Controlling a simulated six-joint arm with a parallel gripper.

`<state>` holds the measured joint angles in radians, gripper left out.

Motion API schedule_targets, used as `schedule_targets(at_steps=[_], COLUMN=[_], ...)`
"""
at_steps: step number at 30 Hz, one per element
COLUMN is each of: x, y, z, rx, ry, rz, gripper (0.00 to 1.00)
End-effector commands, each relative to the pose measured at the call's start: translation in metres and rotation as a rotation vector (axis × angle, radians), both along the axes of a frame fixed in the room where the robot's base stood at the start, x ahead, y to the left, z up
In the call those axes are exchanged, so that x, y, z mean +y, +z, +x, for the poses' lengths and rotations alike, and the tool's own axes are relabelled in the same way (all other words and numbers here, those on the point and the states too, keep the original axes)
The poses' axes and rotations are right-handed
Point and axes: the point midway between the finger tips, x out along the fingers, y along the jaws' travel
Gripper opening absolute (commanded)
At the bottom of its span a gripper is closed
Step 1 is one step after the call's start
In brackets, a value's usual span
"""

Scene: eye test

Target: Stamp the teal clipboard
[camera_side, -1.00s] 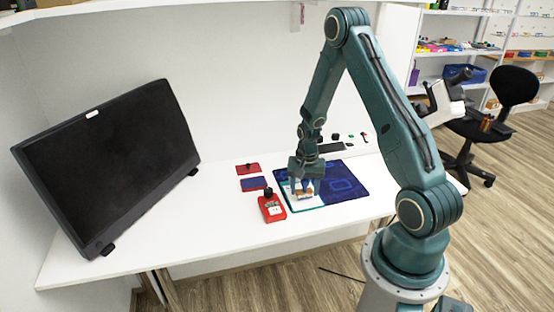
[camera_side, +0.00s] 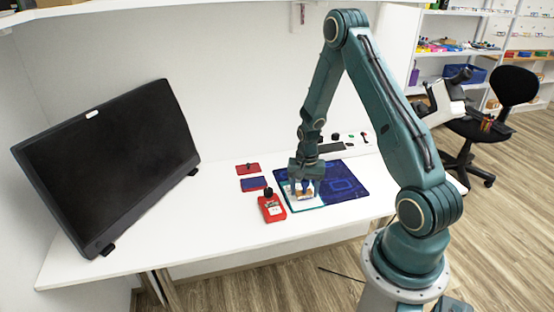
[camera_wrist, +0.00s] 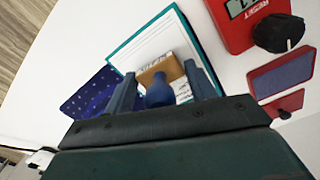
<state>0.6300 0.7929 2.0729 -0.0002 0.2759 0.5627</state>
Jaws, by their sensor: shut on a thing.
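My gripper (camera_wrist: 159,74) is shut on a stamp with a dark blue rounded handle (camera_wrist: 158,93) and a wooden block (camera_wrist: 160,69). The teal clipboard (camera_wrist: 125,52) carries a white sheet (camera_wrist: 160,36) with printed text lines. The stamp is over the sheet, with the block covering part of it; whether its underside touches the paper cannot be told. In the side view, my gripper (camera_side: 305,178) points down over the clipboard's white sheet (camera_side: 300,204), and the stamp is small there and partly hidden by the fingers.
The clipboard lies on a dark blue mat (camera_side: 345,185). A red device with a black knob (camera_side: 272,208) stands just left of it. A large monitor (camera_side: 110,165) fills the table's left side.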

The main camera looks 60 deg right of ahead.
Motion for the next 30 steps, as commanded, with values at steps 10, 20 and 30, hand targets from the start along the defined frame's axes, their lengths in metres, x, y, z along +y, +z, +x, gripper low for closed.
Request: schedule_targets(at_steps=[10,20,30], x=[-0.0001,0.0000,-0.0001], y=[-0.0030,-0.0056,-0.0058], z=[0.0000,0.0000,0.0000], rx=[0.000,0.000,0.000], ry=[0.000,0.000,0.000], rz=[0.000,0.000,0.000], gripper=[0.41,0.41,0.41])
